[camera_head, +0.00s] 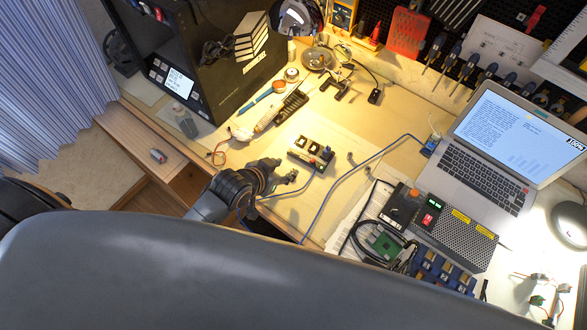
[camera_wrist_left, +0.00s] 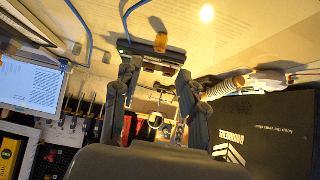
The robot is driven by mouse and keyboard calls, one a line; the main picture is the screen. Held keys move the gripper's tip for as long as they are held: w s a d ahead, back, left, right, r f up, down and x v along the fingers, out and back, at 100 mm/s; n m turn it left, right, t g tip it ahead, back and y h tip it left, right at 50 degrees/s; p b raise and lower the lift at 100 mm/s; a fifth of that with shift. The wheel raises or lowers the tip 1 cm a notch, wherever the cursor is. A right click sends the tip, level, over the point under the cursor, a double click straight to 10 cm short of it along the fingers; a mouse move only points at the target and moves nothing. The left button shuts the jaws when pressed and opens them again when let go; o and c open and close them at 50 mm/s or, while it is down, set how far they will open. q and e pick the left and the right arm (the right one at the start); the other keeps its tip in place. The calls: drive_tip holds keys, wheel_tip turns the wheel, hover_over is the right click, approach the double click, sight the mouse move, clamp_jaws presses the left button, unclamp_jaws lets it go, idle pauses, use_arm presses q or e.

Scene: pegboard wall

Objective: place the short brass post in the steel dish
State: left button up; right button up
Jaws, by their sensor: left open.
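My left gripper (camera_head: 286,178) is open and empty, low over the front of the bench, just in front of the dark device (camera_head: 310,153). In the left wrist view its two fingers (camera_wrist_left: 158,95) are spread, with the device beyond them. My right gripper is not in view.
A large black case (camera_head: 220,70) stands left of the dish. A laptop (camera_head: 490,150) and a perforated metal box (camera_head: 455,235) are at the right. A blue cable (camera_head: 360,162) crosses the bench near my left gripper. Tools lie between case and device.

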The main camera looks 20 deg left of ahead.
use_arm(q)
drive_tip(key=shift+s+f+p+x, duration=0.15)
drive_tip(key=shift+x, duration=0.75)
drive_tip(key=shift+s+f+p+x, duration=0.1)
drive_tip(key=shift+s+f+x, duration=0.05)
drive_tip(key=shift+x, duration=0.75)
drive_tip(key=shift+s+f+p+x, duration=0.15)
drive_tip(key=shift+s+x, duration=0.05)
drive_tip(key=shift+x, duration=0.7)
clamp_jaws()
